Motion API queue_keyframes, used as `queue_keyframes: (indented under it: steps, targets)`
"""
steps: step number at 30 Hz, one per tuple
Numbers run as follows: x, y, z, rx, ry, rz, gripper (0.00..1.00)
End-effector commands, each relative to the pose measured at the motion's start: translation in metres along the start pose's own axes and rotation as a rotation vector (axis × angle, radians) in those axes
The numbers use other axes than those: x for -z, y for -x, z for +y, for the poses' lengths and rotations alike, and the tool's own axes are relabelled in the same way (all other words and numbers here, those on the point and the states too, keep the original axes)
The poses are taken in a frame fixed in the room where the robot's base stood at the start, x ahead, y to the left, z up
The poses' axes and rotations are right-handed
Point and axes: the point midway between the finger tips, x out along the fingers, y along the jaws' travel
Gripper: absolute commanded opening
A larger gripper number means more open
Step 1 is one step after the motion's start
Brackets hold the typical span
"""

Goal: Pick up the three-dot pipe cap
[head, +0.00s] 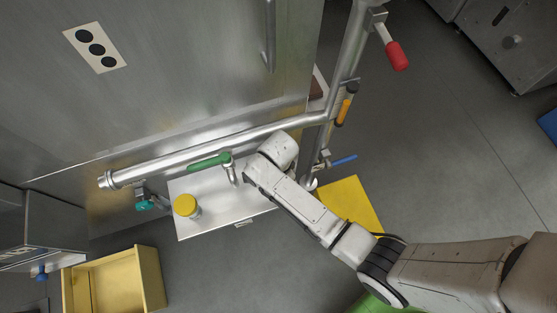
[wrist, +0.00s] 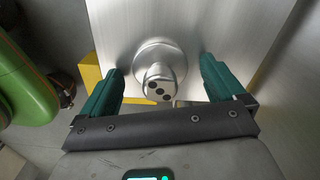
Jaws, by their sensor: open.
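The three-dot pipe cap (wrist: 160,76) is a silver, flanged metal piece with a short knob marked by three black dots. In the wrist view it sits against a brushed steel surface. My gripper (wrist: 161,76) is open, with its two teal fingers on the left and right of the cap. I see gaps between the fingers and the cap; how far down the fingers reach around it, I cannot tell. In the head view the cap cannot be made out clearly and my gripper's fingers are hidden by my arm.
A steel tray (head: 215,211) carries a yellow-topped jar (head: 185,206). A steel pipe (head: 215,153) with a green-handled valve (head: 208,161) runs above it. A panel bears a three-dot label (head: 95,48). A yellow bin (head: 113,281) and yellow board (head: 349,203) are lower down.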

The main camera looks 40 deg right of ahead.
Motion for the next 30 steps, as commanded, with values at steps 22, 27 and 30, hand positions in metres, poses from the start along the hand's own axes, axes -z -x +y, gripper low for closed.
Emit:
queue_keyframes:
  steps: [22,27,30]
  targets:
    - [0.0000,0.0006,0.0001,0.000,0.000,0.000,0.36]
    - [0.0000,0.0008,0.0000,0.000,0.000,0.000,0.33]
    - [0.0000,0.0014,-0.0001,0.001,0.000,0.000,0.33]
